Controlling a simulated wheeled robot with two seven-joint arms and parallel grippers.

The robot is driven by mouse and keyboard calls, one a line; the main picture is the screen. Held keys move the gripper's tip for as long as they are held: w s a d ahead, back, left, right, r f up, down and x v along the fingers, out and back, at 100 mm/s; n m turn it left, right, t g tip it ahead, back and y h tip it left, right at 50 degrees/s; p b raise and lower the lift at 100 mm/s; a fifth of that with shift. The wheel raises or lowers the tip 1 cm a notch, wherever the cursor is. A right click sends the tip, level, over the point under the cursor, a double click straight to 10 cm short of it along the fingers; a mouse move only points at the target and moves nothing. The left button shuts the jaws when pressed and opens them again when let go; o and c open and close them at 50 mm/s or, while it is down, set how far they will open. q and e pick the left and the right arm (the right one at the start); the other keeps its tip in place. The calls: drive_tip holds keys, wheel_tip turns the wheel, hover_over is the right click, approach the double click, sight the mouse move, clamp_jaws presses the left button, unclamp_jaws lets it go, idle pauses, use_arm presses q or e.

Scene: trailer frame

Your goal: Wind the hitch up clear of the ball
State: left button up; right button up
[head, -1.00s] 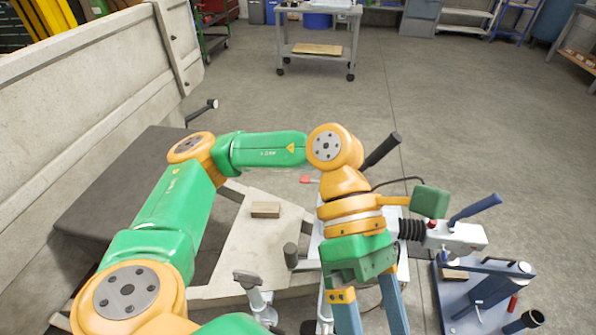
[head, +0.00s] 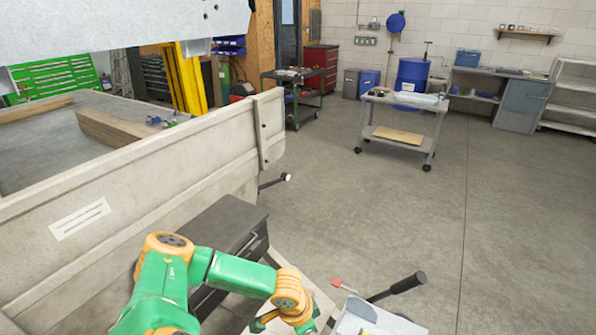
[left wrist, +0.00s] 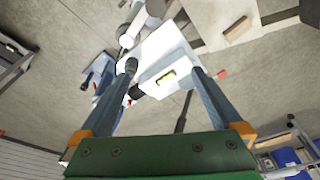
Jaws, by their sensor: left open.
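My left gripper (left wrist: 164,70) is open in the left wrist view, its two blue fingers spread with nothing held. Beyond and between them lies a white drawbar cover (left wrist: 165,52) with a small yellow label; the distance is hard to judge. A blue stand (left wrist: 100,76) shows left of the fingers. The hitch head, ball and winding handle cannot be made out surely. My right gripper is not in view.
A black lever (head: 400,285) and red handle (head: 340,286) stick up near my wrist. The trailer side (head: 150,180) and dark box (head: 215,238) are on the left. A wood block (left wrist: 237,28) lies on the frame. The floor to the right is clear; a grey cart (head: 405,118) stands behind.

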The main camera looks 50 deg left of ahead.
use_arm(q)
drive_tip(key=s, duration=0.2)
drive_tip(key=s+a+n+g, duration=0.1)
drive_tip(key=s+g, duration=0.1)
drive_tip(key=s, duration=0.1)
drive_tip(key=shift+s+a+n+y, duration=0.3)
drive_tip(key=shift+s+a+y, duration=0.05)
drive_tip(key=shift+a+y, duration=0.05)
drive_tip(key=shift+s+f+g, duration=0.15)
drive_tip(key=shift+f+g, duration=0.15)
wheel_tip(320, 180, down, 4)
drive_tip(key=shift+a+r, duration=0.1)
drive_tip(key=f+b, duration=0.4)
drive_tip(key=b, duration=0.1)
drive_tip(key=f+b, duration=0.2)
drive_tip(key=shift+w+f+b, duration=0.25)
drive_tip(key=shift+f+b, duration=0.15)
drive_tip(key=shift+r, duration=0.3)
drive_tip(key=shift+c, duration=1.3)
drive_tip(key=shift+p, duration=0.3)
clamp_jaws()
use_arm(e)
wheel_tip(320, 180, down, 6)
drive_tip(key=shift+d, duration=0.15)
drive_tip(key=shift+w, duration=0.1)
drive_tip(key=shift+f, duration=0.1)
